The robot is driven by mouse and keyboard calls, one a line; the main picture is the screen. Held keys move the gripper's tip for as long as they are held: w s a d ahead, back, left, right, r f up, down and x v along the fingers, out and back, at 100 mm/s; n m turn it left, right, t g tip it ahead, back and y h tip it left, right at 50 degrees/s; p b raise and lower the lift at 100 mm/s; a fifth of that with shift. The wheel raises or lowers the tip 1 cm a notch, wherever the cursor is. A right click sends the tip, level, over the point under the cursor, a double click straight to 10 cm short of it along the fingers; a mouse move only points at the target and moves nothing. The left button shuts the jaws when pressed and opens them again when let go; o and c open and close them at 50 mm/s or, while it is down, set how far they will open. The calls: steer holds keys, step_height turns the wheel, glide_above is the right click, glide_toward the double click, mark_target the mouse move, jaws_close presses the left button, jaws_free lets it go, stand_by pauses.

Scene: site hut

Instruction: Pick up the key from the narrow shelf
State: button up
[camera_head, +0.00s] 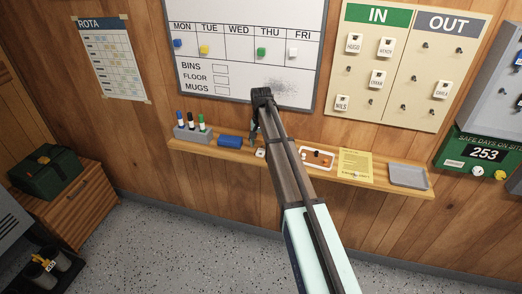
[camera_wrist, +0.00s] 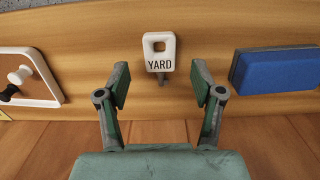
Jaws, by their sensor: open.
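The key lies on the narrow wooden shelf (camera_wrist: 215,60); its white tag (camera_wrist: 159,52) reads YARD and has a square hole. A short dark metal part (camera_wrist: 161,79) shows below the tag. In the wrist view my gripper (camera_wrist: 160,82) is open, with one finger on each side of the key and a gap to both. In the head view my gripper (camera_head: 254,130) is over the shelf, left of its middle, and a small part of the white tag (camera_head: 260,153) shows beside my arm. My arm hides some of the shelf there.
A blue eraser (camera_wrist: 277,70) lies right of the key in the wrist view. A white tray (camera_wrist: 28,75) with pins is at the left. The shelf also bears a marker holder (camera_head: 193,133), a yellow sheet (camera_head: 356,166) and a grey tray (camera_head: 408,176). A whiteboard (camera_head: 205,20) hangs above.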

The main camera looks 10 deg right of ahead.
mark_target(262, 150)
steer(key=shift+f, duration=1.2)
steer(key=c, duration=1)
steer(key=shift+c, duration=0.2)
steer(key=shift+r, duration=0.15)
